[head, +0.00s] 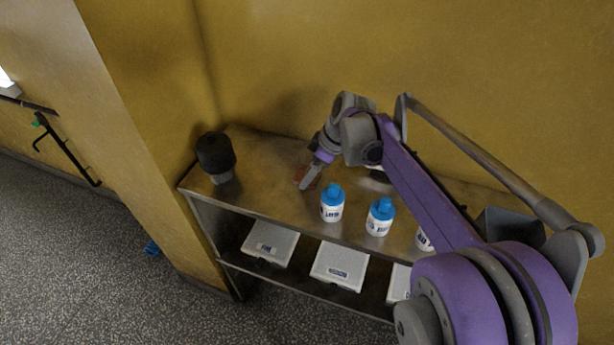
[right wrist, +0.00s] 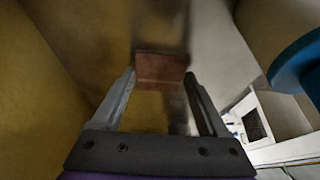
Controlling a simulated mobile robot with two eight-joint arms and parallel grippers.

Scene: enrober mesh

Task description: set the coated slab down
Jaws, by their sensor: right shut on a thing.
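The coated slab is a small reddish-brown block (right wrist: 162,68), seen between my right fingertips in the right wrist view. I cannot tell whether the slab touches the table top. My left gripper is in neither view.
Blue-capped white bottles (head: 332,203) stand along the table's front edge, right of the gripper. A black rounded object (head: 216,153) stands at the left end. White boxes (head: 270,243) sit on the lower shelf. A yellow wall (head: 300,60) rises behind. Bare top lies left of the gripper.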

